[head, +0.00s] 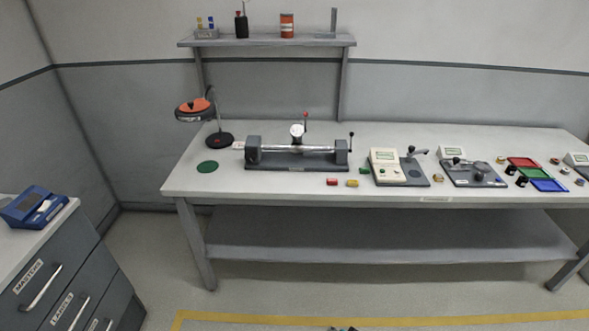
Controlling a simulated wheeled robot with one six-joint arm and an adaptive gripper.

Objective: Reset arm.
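Only a small dark sliver, likely the top of my gripper (344,328), shows at the bottom edge of the head view, over the floor. The rest of my arm is out of the picture. The sliver is too small to show whether the fingers are open or shut, or whether they hold anything. It appears well apart from the workbench (300,187).
The bench carries a bench gauge (297,158), a magnifier lamp (220,139), a cream instrument (388,166), and red, green and blue trays (523,162). A shelf (265,41) hangs above. A drawer cabinet (65,270) stands left. The floor before the bench looks clear.

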